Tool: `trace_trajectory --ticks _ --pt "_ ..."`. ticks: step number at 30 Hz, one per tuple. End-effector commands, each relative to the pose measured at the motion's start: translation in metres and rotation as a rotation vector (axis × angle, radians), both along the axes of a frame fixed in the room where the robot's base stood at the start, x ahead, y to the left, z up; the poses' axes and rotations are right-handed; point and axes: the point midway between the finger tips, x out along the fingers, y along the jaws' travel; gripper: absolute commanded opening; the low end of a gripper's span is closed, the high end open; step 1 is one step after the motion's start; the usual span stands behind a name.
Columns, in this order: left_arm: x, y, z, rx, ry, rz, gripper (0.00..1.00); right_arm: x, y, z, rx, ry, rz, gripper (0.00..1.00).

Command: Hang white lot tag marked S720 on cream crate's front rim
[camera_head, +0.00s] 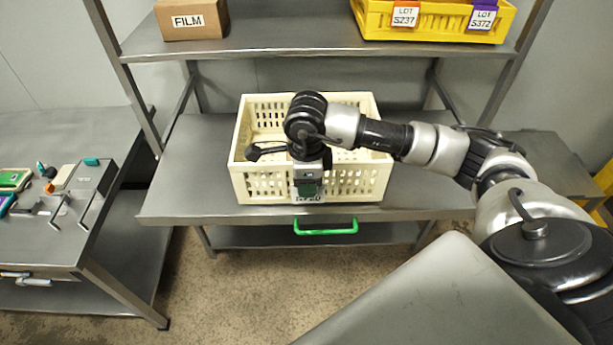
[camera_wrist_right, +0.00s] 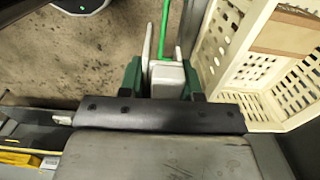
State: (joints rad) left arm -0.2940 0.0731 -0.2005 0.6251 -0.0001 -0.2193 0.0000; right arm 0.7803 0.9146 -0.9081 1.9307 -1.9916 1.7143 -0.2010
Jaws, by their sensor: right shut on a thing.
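The cream crate (camera_head: 255,185) stands on the middle shelf, its slotted front facing me. My right gripper (camera_head: 309,188) is at the middle of the crate's front face, pointing down. It is shut on the white lot tag (camera_head: 312,199), whose lower edge shows S720 partly covered. In the right wrist view, the pale tag (camera_wrist_right: 166,76) sits between the green fingertips of my right gripper (camera_wrist_right: 161,80), with the crate (camera_wrist_right: 235,40) close on the right. The gripper hides whether the tag touches the rim. My left gripper is out of view.
A green handle (camera_head: 326,231) sits below the crate at the shelf's front. A side table (camera_head: 40,245) at left holds several coloured tags and hooks. A yellow crate (camera_head: 430,22) with lot tags and a FILM box (camera_head: 192,20) stand on the upper shelf.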

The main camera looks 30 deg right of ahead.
Motion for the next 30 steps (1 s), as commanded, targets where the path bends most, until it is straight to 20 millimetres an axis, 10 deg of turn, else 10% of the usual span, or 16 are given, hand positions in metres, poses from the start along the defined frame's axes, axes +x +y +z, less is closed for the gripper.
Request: trace_trajectory --ticks 30 --pt "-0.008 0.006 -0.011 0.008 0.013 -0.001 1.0 0.063 -0.039 -0.005 -0.001 -0.001 -0.012 0.11"
